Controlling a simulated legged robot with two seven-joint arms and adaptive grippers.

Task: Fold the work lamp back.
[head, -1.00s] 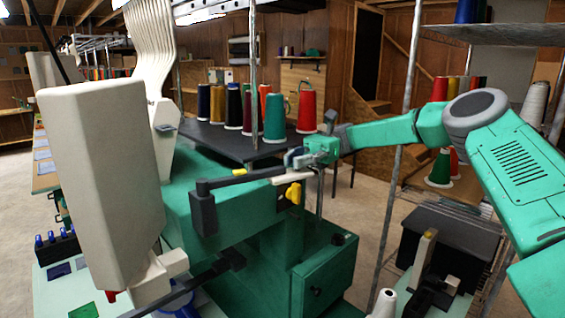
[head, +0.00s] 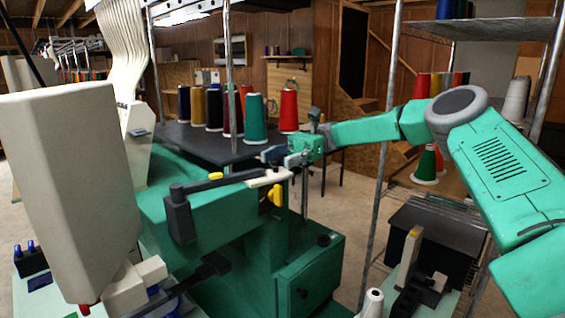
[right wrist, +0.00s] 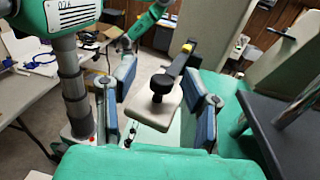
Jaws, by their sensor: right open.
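The work lamp is a dark jointed arm (head: 225,182) with a yellow tab and a cream flat head (head: 266,178) at its right end. It sticks out to the right over the green machine, from a dark block at its left. My right gripper (head: 280,158) is at the cream head, coming from the right. In the right wrist view the lamp's cream head (right wrist: 152,108) with a black knob lies between the two open blue-padded fingers (right wrist: 165,88). I cannot tell if either finger touches it. A teal arm, likely my left, shows small at the top there; its jaws are unclear.
A big cream machine head (head: 65,180) stands at left. Thread cones (head: 289,108) stand on a dark table (head: 200,140) behind the lamp. A metal post (head: 228,80) rises just behind the lamp arm. A shelf rack (head: 495,28) stands at right.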

